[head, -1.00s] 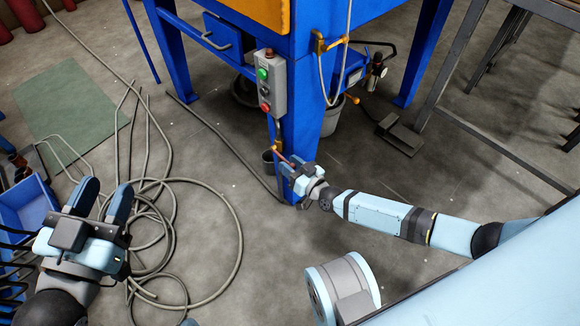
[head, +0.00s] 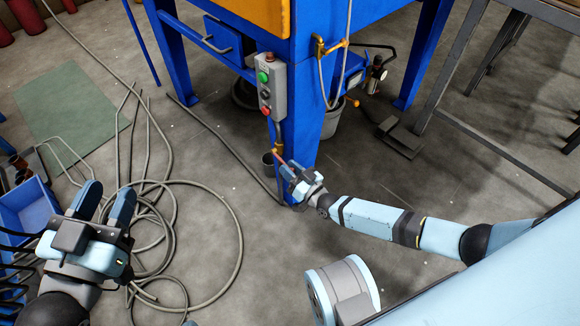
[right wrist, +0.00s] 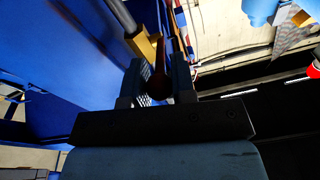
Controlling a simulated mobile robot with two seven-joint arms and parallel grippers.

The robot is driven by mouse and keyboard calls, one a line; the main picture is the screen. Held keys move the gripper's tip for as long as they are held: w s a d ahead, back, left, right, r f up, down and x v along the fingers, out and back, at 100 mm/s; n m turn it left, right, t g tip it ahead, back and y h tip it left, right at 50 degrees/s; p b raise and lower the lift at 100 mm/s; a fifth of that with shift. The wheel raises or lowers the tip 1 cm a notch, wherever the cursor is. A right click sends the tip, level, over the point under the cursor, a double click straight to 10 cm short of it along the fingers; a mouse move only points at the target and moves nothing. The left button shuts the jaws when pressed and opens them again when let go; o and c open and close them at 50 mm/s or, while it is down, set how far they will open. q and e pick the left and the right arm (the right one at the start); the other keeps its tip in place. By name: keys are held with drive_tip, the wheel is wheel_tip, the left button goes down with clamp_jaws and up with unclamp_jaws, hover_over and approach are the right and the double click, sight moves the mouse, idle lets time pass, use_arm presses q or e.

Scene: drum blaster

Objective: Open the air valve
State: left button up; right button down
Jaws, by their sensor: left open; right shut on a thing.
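The air valve (head: 277,149) is a small brass fitting on the pipe below the control box, at the front blue leg of the machine. Its red lever (head: 280,157) points down and to the right. My right gripper (head: 287,168) is shut on the lever's end. In the right wrist view the dark red lever (right wrist: 160,82) lies between the two fingers, with the brass valve body (right wrist: 143,46) just beyond. My left gripper (head: 104,198) is open and empty above the floor at the left, far from the valve.
The control box (head: 271,84) with green and red buttons hangs just above the valve. The blue machine leg (head: 303,130) stands close behind my right gripper. A coiled grey hose (head: 238,230) lies on the floor. A blue bin (head: 25,205) is beside my left gripper.

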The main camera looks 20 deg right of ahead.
drive_tip(key=shift+w+a+f+t+y, duration=0.15)
drive_tip(key=shift+f+t+y, duration=0.15)
drive_tip(key=shift+f+t, duration=0.45)
drive_tip(key=f+t, duration=0.1)
drive_tip(key=w+t+y, duration=0.1)
drive_tip(key=t, duration=0.1)
drive_tip(key=shift+a+f+t, duration=0.15)
drive_tip(key=shift+f+t, duration=0.1)
drive_tip(key=shift+f, duration=0.15)
drive_tip(key=c, duration=1.2)
unclamp_jaws()
drive_tip(key=shift+w, duration=0.1)
